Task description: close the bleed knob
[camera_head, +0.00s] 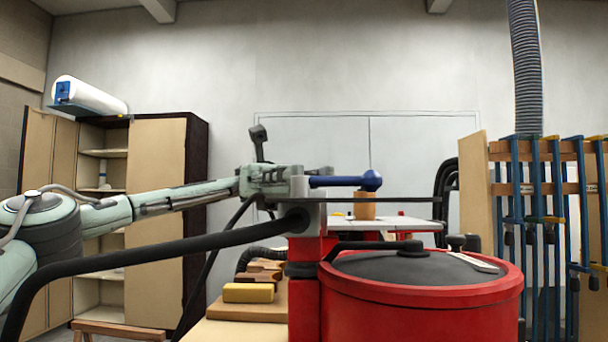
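A red round vessel (420,302) with a dark lid (412,268) stands close in front. Two small dark knobs (472,243) stand behind the lid's right rim; I cannot tell whether either is the bleed knob. A blue handle (345,182) with a rounded end points right from a grey fitting (298,188) on a red post. My pale green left arm comes in from the left, and its gripper end (268,178) is behind or beside the grey fitting. Its fingers are not clear, and I cannot tell whether it touches anything. My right gripper is out of view.
A thick black hose (150,261) crosses the lower left to the fitting. Wooden blocks and a yellow block (248,293) lie on a bench at lower centre. Blue clamps (555,220) hang on a rack at right. A wooden cabinet (157,160) stands at left.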

